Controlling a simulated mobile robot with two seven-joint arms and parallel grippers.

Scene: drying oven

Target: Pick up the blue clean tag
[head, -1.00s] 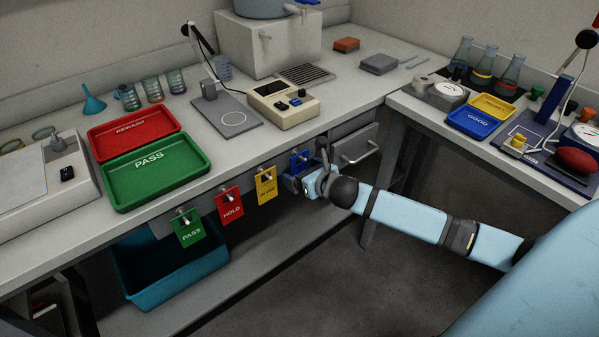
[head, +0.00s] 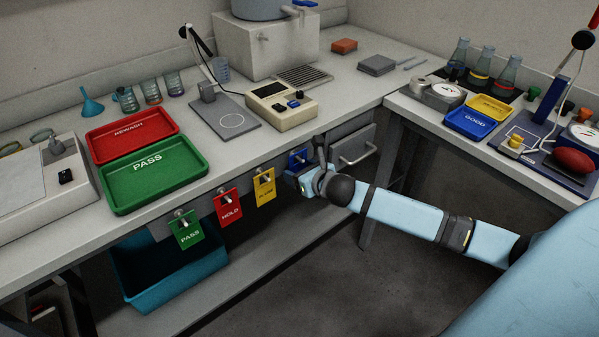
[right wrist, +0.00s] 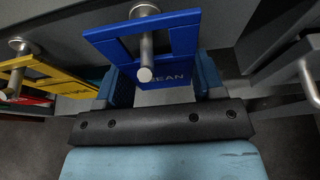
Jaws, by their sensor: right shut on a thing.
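The blue clean tag (head: 298,158) hangs on a metal peg at the front edge of the bench, at the right end of a row of tags. In the right wrist view the tag (right wrist: 184,36) fills the upper middle, with part of its "CLEAN" lettering showing and the peg (right wrist: 146,50) standing out in front of it. My right gripper (head: 297,177) is at the tag's lower part. In the right wrist view its blue fingers (right wrist: 162,82) are on either side of the tag's lower end, shut on it. My left gripper is not in view.
Yellow (head: 264,187), red HOLD (head: 229,207) and green PASS (head: 187,231) tags hang to the left. A drawer handle (head: 360,155) is close on the right. A teal bin (head: 170,275) stands below. Green (head: 150,198) and red trays lie on the bench above.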

